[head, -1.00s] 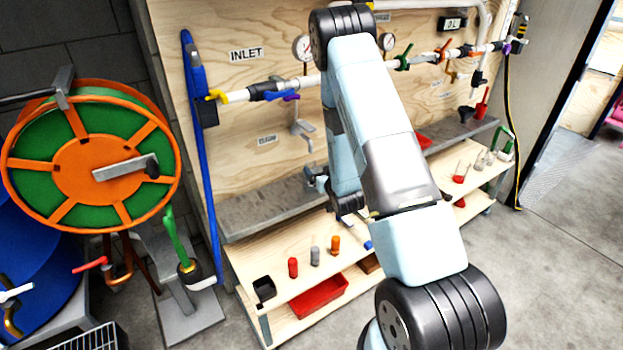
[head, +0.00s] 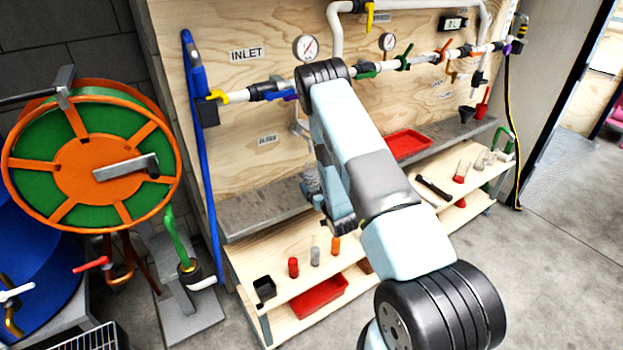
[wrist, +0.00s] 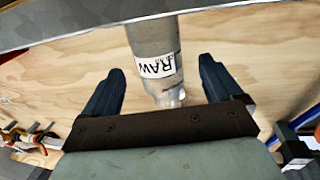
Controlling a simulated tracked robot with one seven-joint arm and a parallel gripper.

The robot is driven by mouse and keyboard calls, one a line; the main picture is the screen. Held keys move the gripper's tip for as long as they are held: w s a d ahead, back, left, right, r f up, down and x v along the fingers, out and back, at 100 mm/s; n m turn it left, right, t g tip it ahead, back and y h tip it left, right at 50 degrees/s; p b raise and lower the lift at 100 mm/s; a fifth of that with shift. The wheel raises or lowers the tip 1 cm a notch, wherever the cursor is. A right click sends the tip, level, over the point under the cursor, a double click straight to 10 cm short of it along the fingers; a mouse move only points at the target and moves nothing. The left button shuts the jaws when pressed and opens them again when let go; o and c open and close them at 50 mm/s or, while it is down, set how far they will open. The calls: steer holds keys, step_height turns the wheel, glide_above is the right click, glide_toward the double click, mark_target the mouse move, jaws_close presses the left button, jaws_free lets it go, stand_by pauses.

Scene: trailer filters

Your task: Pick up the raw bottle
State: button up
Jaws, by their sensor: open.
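The raw bottle (wrist: 155,50) is a clear cylinder with a white label reading RAW. In the wrist view it extends from the top edge down between my gripper's fingers, its lower visible end near the palm. My gripper (wrist: 162,88) is open, one dark finger on each side of the bottle, with a visible gap on both sides. In the head view a translucent bottle (head: 312,178) shows at the grey ledge, just left of my forearm.
A grey ledge (head: 262,212) runs along the plywood panel with pipes and gauges above. A lower shelf holds a red cap-like piece (head: 293,267), a grey one (head: 315,256), an orange one (head: 335,246) and a black box (head: 264,289). A red tray (head: 407,143) lies right of my arm.

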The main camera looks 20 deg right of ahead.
steer(key=shift+w+a, duration=0.25)
steer(key=shift+w, duration=1.5)
steer(key=shift+w+a, duration=0.2)
steer(key=shift+w, duration=1.5)
steer(key=shift+c, duration=0.2)
steer(key=c, duration=1.3)
steer(key=shift+o, duration=0.2)
steer(key=shift+r, duration=0.1)
